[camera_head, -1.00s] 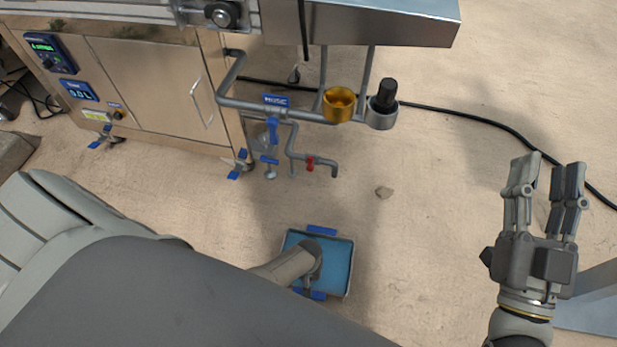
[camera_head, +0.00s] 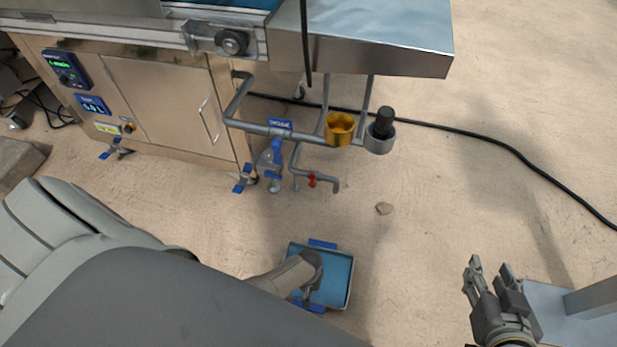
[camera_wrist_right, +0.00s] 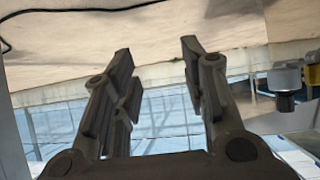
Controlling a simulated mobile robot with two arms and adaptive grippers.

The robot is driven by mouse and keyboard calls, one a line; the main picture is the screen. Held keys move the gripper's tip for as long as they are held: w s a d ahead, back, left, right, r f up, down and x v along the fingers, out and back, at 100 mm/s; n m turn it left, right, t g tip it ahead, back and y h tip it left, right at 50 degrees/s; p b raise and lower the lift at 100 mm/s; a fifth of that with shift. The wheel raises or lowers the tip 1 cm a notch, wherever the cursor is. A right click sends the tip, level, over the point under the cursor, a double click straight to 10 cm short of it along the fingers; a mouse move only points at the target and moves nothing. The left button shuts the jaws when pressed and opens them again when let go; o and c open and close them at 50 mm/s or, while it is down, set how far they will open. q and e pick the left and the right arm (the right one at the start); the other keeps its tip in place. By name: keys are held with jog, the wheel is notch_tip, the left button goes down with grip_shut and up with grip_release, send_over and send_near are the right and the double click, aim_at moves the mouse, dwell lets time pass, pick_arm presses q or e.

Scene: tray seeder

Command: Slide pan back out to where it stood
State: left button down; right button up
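The pan (camera_head: 338,282) is a shallow blue tray with a pale rim and a blue handle at its far side and another at its near side. It lies on the sandy floor in the lower middle of the head view. My left gripper (camera_head: 308,293) is over the pan's near left part, at the near handle (camera_head: 312,307). My arm hides part of the pan, and the fingers are too small to read. My right gripper (camera_head: 492,272) is raised at the lower right, away from the pan. The right wrist view shows its fingers (camera_wrist_right: 158,62) apart and empty.
A steel machine (camera_head: 165,105) with a cabinet stands at the upper left. Its pipework, with a blue valve handle (camera_head: 277,150) and a red valve (camera_head: 312,180), overhangs the floor beyond the pan.

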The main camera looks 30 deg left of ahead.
jog(key=s+d+f+g+h+p, duration=0.1)
jog(key=s+d+f+g, duration=0.3)
jog(key=s, duration=0.6)
jog(key=shift+s+f+g+h+p, duration=0.25)
jog(key=shift+f+g+p, duration=0.3)
jog(key=shift+f+g, duration=0.65)
jog(key=shift+r, duration=0.1)
